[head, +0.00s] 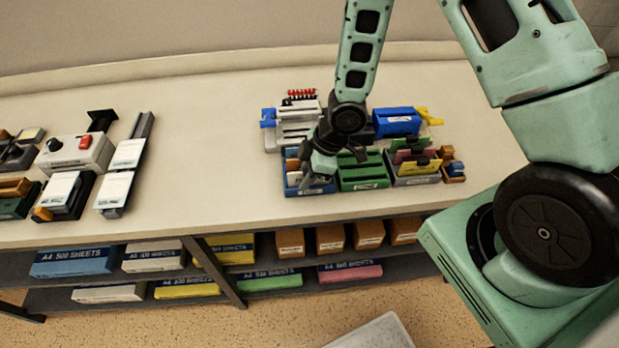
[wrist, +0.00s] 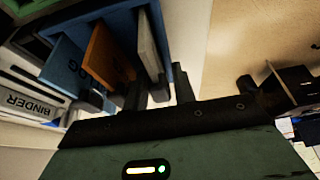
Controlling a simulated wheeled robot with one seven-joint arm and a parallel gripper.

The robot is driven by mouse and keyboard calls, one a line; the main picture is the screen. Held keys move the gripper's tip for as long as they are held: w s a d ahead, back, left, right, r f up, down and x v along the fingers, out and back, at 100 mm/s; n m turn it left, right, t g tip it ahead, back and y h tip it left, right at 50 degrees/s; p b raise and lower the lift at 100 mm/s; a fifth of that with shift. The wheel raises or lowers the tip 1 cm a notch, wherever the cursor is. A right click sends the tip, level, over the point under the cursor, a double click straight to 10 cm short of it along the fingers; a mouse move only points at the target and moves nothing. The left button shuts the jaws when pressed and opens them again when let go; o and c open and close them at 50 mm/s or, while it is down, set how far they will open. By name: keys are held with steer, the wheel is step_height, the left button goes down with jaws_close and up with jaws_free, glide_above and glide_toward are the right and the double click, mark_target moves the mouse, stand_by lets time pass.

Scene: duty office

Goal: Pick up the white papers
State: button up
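A blue holder (head: 291,189) stands at the front left of the desk organisers in the head view. In the wrist view, the blue holder (wrist: 166,22) has upright blue, orange and pale slabs in it. The pale, off-white slab (wrist: 149,45) looks like the white papers; it stands at the end nearest my fingers. My gripper (wrist: 160,90) is open, with a dark finger on either side of the slab's near edge. Whether they touch it cannot be told. In the head view my arm hides most of the holder's contents.
A green holder (head: 363,176) and a grey file holder (head: 413,179) stand close on the right. A blue box (head: 396,121) is behind. A white device (head: 76,152) sits on the left. The desk (head: 215,150) is clear between them.

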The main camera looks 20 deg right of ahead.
jaws_close()
